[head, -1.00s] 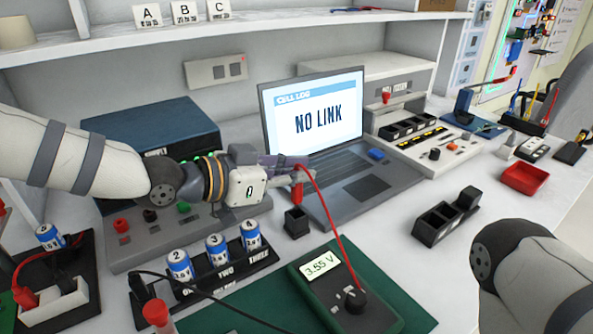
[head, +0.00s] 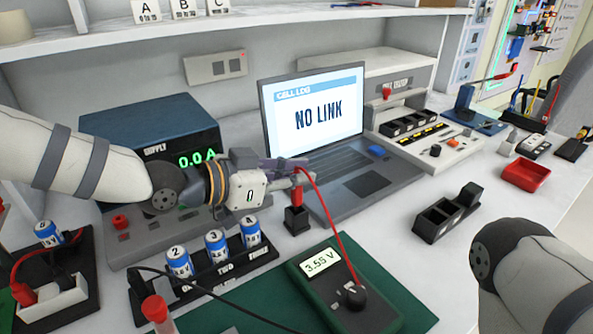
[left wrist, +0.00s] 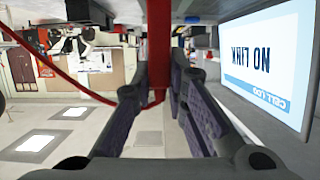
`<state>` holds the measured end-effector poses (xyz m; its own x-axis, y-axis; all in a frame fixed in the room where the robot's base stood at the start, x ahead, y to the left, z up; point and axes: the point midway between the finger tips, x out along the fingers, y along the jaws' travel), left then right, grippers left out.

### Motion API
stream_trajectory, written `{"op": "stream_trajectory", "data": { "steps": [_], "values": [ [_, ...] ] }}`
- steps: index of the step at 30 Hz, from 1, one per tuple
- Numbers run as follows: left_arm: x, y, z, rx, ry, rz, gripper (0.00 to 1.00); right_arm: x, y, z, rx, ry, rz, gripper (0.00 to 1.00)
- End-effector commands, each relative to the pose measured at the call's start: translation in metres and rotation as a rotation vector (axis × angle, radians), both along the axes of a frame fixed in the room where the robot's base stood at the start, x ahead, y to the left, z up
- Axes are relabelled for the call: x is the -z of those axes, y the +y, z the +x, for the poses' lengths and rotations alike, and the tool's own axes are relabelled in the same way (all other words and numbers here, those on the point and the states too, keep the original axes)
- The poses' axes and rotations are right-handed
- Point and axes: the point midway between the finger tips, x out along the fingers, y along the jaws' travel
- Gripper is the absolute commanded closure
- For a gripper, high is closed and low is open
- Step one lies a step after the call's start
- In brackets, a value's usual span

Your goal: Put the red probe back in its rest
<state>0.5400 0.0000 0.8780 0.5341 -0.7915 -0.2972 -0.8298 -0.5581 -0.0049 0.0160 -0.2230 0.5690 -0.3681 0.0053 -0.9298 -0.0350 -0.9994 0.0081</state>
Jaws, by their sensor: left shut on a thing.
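The red probe (head: 297,194) is upright in my left gripper (head: 298,169), with its red lead running down to the meter (head: 345,290). The gripper is shut on the probe near its top. The probe stands directly over the small black rest (head: 297,221); its lower end is at the rest's top opening, and I cannot tell how deep it sits. In the left wrist view the red probe (left wrist: 158,45) runs between the two fingers (left wrist: 160,95). My right arm shows at the right edge, its gripper out of view.
The laptop (head: 340,150) stands close behind the gripper. A holder with several blue cells (head: 215,275) is in front left, near the power supply (head: 150,130). An empty black tray (head: 445,215) and a red bin (head: 525,174) lie to the right.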

Motion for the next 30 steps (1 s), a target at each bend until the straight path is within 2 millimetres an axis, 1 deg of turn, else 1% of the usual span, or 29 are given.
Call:
{"op": "stream_trajectory", "data": {
  "steps": [30],
  "values": [
    [0.027, 0.000, 0.000, 0.000, 0.001, 0.000, 1.00, 0.008, 0.000, -0.007, 0.000, 0.022, 0.000, 0.60]
  ]
}}
